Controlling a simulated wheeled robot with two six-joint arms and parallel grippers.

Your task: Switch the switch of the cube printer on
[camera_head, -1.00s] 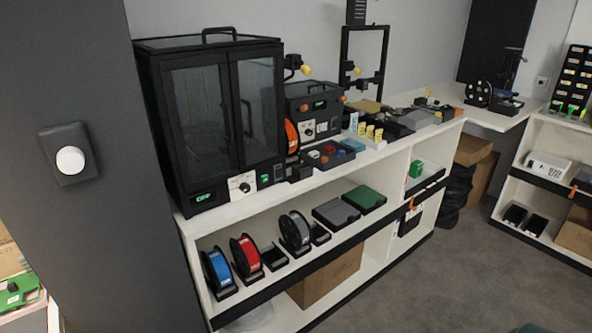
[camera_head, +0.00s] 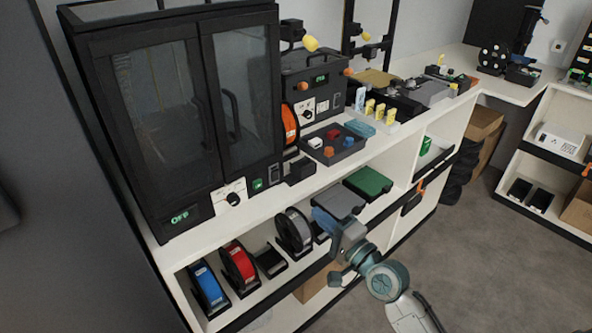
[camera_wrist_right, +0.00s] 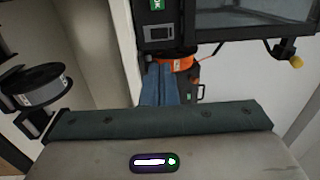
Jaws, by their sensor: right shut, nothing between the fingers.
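The large box-shaped black printer (camera_head: 190,120) with two glass doors stands on the left end of the white counter. Its green display (camera_head: 180,217) reads OFF. A white panel with a round knob (camera_head: 233,198), a small green switch (camera_head: 257,184) and a dark socket-like panel (camera_head: 274,173) run along its lower front. My right gripper (camera_head: 322,216) is shut and empty, in front of the shelf, below and right of these controls and apart from them. In the right wrist view its blue fingers (camera_wrist_right: 158,84) point toward the printer, whose green switch (camera_wrist_right: 157,4) shows at the top edge. My left gripper is out of view.
A smaller black printer (camera_head: 312,88) with an orange spool (camera_head: 289,124) stands right of it, with a dark tray (camera_head: 333,151) in front. The shelf below holds blue (camera_head: 208,289), red (camera_head: 239,267) and grey (camera_head: 294,231) spools. Floor is free at the lower right.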

